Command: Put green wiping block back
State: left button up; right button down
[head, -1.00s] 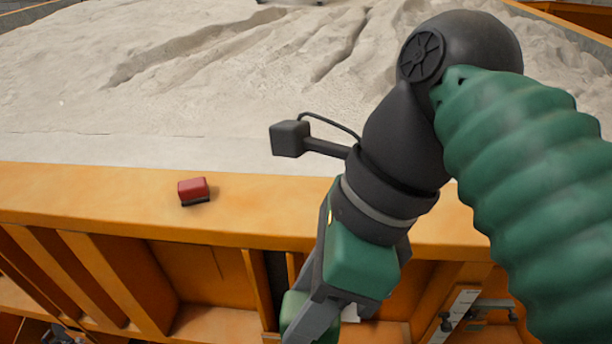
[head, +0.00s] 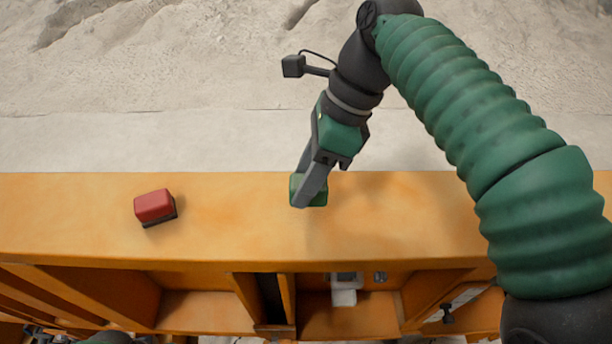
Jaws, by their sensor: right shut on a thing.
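My right gripper (head: 308,190) comes in from the right and points down over the orange ledge of the sandbed. It is shut on the green wiping block (head: 321,197), which shows on both sides of the fingers. The block is at the ledge's top face, near its sand-side edge; I cannot tell whether it touches the ledge. A red block (head: 154,205) with a dark underside sits on the ledge to the left, well apart from the gripper. My left gripper is not in view.
The orange ledge (head: 230,215) runs across the picture, with free room between the red block and the green one. Pale sand (head: 180,90) lies behind it. Below its front edge are open orange compartments, one with a white fitting (head: 344,290).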

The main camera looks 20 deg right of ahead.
jog(key=shift+w+d+f, duration=0.5)
jog(key=shift+w+f, duration=0.25)
jog(key=shift+f, duration=0.1)
jog(key=shift+s+a+f, duration=0.15)
jog(key=shift+s+f, duration=0.6)
jog(key=shift+f, duration=0.05)
jog(key=shift+s+a, duration=0.3)
jog(key=shift+s, duration=0.05)
jog(key=shift+w+a+f, duration=0.1)
jog(key=shift+w+f, duration=0.15)
jog(key=shift+w, duration=0.1)
jog(key=c, duration=1.1)
grip_release()
jog(key=shift+w, duration=0.25)
jog(key=shift+o, duration=1.3)
jog(key=shift+w, duration=0.1)
jog(key=shift+s+d, duration=0.2)
jog(key=shift+d, duration=0.15)
jog(key=shift+s+r, duration=0.2)
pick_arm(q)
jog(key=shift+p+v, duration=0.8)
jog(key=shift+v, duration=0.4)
pick_arm(e)
jog(key=v, duration=1.2)
jog(key=shift+w+a, duration=0.1)
jog(key=shift+w, duration=0.05)
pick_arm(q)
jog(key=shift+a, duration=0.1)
